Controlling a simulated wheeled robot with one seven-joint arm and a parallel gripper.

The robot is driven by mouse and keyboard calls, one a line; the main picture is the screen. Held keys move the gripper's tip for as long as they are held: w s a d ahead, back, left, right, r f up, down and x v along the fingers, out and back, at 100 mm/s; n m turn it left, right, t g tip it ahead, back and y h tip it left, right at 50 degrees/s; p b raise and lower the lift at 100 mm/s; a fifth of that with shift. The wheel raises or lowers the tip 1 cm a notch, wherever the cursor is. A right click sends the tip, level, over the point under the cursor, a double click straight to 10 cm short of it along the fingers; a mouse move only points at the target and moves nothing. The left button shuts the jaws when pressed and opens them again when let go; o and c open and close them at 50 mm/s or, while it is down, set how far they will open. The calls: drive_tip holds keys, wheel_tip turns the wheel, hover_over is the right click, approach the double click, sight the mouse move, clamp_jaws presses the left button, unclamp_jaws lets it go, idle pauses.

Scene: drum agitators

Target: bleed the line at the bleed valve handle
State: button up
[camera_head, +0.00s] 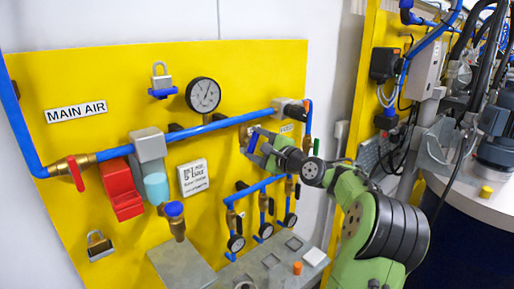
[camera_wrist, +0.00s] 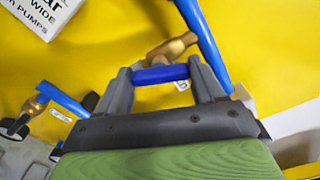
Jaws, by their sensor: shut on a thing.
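The bleed valve handle is a short blue bar (camera_wrist: 161,74) in the wrist view. It sits between the two dark fingers of my gripper (camera_wrist: 160,70), which is shut on it. A brass valve body (camera_wrist: 172,48) shows just beyond the handle, beside a blue pipe (camera_wrist: 203,40). In the head view my gripper (camera_head: 257,146) is at the right part of the yellow panel, just below the horizontal blue pipe (camera_head: 225,123). The handle is small and partly hidden by the fingers there.
Several small gauges and branch pipes hang below my gripper.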

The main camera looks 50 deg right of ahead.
drive_tip(key=n+b, duration=0.2)
drive_tip(key=n, duration=0.2)
drive_tip(key=shift+n, duration=0.3)
idle(0.4)
drive_tip(key=o, duration=1)
drive_tip(key=shift+o, duration=0.2)
drive_tip(key=s+a+b, duration=0.1)
drive_tip(key=s+b, duration=0.1)
drive_tip(key=s, duration=1.3)
drive_tip(key=shift+s+a, duration=0.35)
drive_tip(key=shift+a, duration=0.05)
drive_tip(key=shift+f, duration=0.1)
